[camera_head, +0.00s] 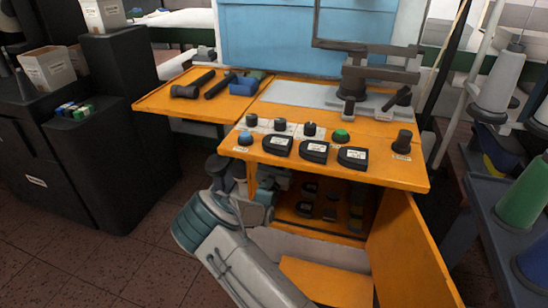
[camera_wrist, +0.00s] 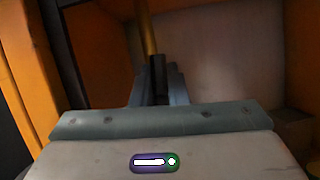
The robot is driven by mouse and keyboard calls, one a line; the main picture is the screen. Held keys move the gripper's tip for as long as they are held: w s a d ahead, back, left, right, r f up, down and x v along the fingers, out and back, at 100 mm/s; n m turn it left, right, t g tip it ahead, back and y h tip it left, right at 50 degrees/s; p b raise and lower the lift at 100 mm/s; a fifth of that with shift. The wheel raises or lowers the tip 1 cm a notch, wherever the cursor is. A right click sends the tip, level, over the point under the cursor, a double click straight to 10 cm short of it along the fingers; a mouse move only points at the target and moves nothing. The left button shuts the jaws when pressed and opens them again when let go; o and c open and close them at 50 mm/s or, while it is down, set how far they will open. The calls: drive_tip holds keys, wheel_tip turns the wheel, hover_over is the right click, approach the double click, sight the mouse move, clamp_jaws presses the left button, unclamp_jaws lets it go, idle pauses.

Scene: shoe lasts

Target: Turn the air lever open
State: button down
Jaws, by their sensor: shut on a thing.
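In the wrist view my gripper (camera_wrist: 157,92) reaches into the orange bench cabinet. Its fingers are closed on a narrow dark piece, which I take to be the air lever (camera_wrist: 157,66). A brass-coloured upright pipe (camera_wrist: 147,28) rises just behind it. The fingers cover much of the lever, so its exact angle cannot be told. In the head view my arm reaches in under the left front of the bench top, and the lever is hidden there.
The orange bench top (camera_head: 375,176) overhangs my arm and carries dark knobs and black labelled pieces. An orange door (camera_head: 410,250) stands open to the right. An orange side panel (camera_wrist: 25,65) is close on the left in the wrist view. Floor (camera_head: 75,265) is clear at left.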

idle(0.3)
drive_tip(key=c, duration=1.4)
unclamp_jaws()
drive_tip(key=p+v, duration=0.2)
drive_tip(key=v, duration=1.2)
drive_tip(key=shift+w, duration=0.1)
